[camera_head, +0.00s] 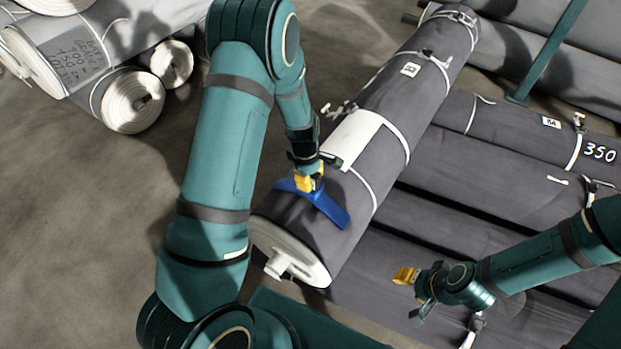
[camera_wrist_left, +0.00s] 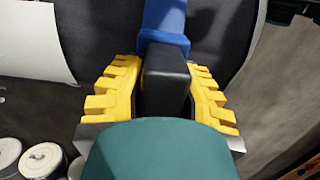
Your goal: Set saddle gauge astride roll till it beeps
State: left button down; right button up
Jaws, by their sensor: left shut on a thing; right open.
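The blue saddle gauge (camera_head: 328,208) lies across the near end of the grey roll (camera_head: 388,100) in the head view. My left gripper (camera_head: 309,180) is shut on the gauge's black handle, just above the roll. In the left wrist view, the yellow fingers (camera_wrist_left: 160,95) flank the black handle (camera_wrist_left: 166,75), and part of the blue gauge (camera_wrist_left: 165,18) shows beyond it. I cannot tell whether the gauge fully touches the roll. No display or light on it is visible. My right gripper (camera_head: 410,294) is open and empty, above the rolls at the lower right.
A white sheet (camera_head: 352,138) and white straps lie on the roll near the gauge. Several other grey rolls (camera_head: 470,170) lie to the right, one marked 350, with a teal post (camera_head: 548,52) behind. Bare floor (camera_head: 70,220) is at the left.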

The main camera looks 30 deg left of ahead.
pick_arm(q)
jog(key=shift+f, duration=0.15)
jog(key=c, duration=0.8)
grip_release()
jog(key=shift+o, duration=0.2)
jog(key=r, duration=0.4)
jog(key=a+r, duration=0.1)
jog(key=r, duration=0.7)
jog(key=shift+w+a, duration=0.1)
jog(key=shift+a, duration=0.1)
jog(key=shift+f, duration=0.1)
